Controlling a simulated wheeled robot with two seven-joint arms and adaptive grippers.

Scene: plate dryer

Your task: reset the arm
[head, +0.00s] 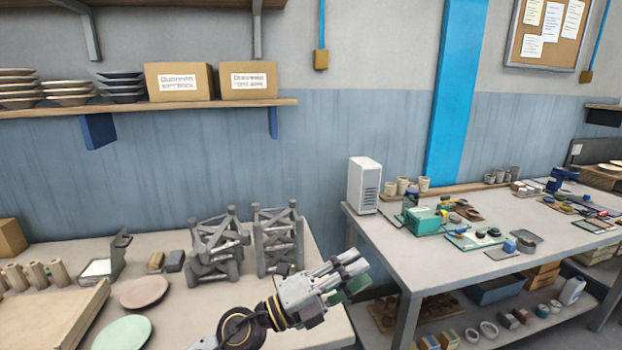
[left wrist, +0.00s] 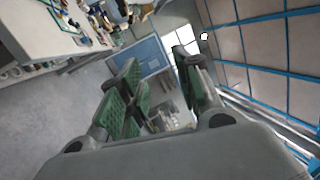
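My left gripper (head: 347,272) is held in the air over the right front end of the near table (head: 190,318), its fingers pointing right toward the gap before the second table. In the left wrist view its fingers with green pads (left wrist: 160,88) stand apart, with nothing between them. My right gripper is in neither view. A pinkish plate (head: 145,290) and a pale green plate (head: 122,333) lie flat on the near table, left of the gripper. Two grey racks (head: 217,250) (head: 278,240) stand behind the gripper, with no plate visible in them.
The second table (head: 400,238) at right carries a white box-shaped device (head: 364,185), a green tool case (head: 425,220) and many small parts. A wall shelf (head: 150,106) holds stacked dishes (head: 68,93) and two cardboard boxes. A wooden board (head: 50,318) lies at left.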

